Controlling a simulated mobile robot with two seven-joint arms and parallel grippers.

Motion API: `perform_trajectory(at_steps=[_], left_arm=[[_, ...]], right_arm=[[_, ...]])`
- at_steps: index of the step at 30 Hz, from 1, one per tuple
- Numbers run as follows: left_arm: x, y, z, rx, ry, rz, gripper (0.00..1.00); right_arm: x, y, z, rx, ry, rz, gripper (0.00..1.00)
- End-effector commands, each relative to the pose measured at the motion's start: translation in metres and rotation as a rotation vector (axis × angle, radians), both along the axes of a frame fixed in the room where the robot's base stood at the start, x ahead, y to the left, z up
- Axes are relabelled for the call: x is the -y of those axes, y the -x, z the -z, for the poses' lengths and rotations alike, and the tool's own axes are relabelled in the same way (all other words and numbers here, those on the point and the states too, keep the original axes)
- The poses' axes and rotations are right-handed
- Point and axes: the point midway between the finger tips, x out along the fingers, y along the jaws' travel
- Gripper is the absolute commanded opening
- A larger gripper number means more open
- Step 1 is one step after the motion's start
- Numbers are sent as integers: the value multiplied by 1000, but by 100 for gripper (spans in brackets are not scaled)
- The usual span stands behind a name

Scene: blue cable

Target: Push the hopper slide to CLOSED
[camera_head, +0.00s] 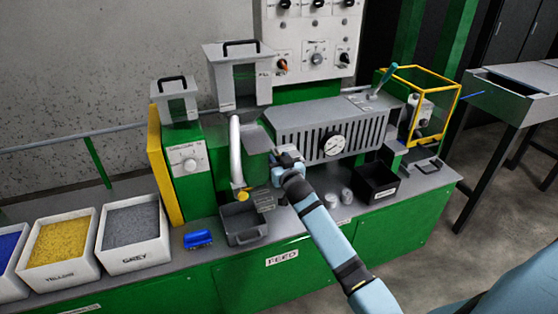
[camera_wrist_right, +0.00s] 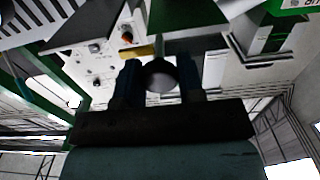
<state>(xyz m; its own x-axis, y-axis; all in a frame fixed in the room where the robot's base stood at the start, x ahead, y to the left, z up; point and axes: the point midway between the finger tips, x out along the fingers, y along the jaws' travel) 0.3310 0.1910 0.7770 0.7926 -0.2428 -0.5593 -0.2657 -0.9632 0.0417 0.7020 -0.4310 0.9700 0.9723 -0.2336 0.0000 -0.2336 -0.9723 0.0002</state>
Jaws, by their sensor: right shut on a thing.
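The large grey hopper (camera_head: 222,88) with a black handle stands on the green machine, above a white curved tube. A flat grey plate (camera_head: 256,139), which looks like the hopper slide, sticks out below it to the right. My right gripper (camera_head: 279,158) is just at the plate's right, in front of the slotted grey housing. In the right wrist view its fingers (camera_wrist_right: 160,82) are closed around a dark round knob (camera_wrist_right: 160,76). The knob looks like the slide's, but the joint between them is hidden. No CLOSED mark is readable. My left gripper is not in view.
The slotted housing (camera_head: 300,122) with a round gauge (camera_head: 334,147) is close to my right gripper. A dark grey bin (camera_head: 243,224) stands below the tube. A black box (camera_head: 376,184) and small cups are to the right. Trays of pellets (camera_head: 133,260) stand at left.

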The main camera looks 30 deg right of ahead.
Motion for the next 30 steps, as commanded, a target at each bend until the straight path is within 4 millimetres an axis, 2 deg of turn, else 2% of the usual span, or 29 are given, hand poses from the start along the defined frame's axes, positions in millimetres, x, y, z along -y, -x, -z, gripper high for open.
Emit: perform_trajectory(at_steps=[2,9,12,23,24,26,30], left_arm=[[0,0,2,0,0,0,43],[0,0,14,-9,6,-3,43],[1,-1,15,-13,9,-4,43],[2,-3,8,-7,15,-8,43],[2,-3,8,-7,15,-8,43],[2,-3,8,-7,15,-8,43],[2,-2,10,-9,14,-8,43]], right_arm=[[1,-5,1,0,-1,0,0],[11,-47,2,1,-1,1,0],[14,-58,1,1,-2,0,0],[15,-63,-1,2,0,1,0],[15,-63,-2,2,0,1,45],[15,-63,-1,2,0,1,58],[15,-62,-1,1,0,0,60]])
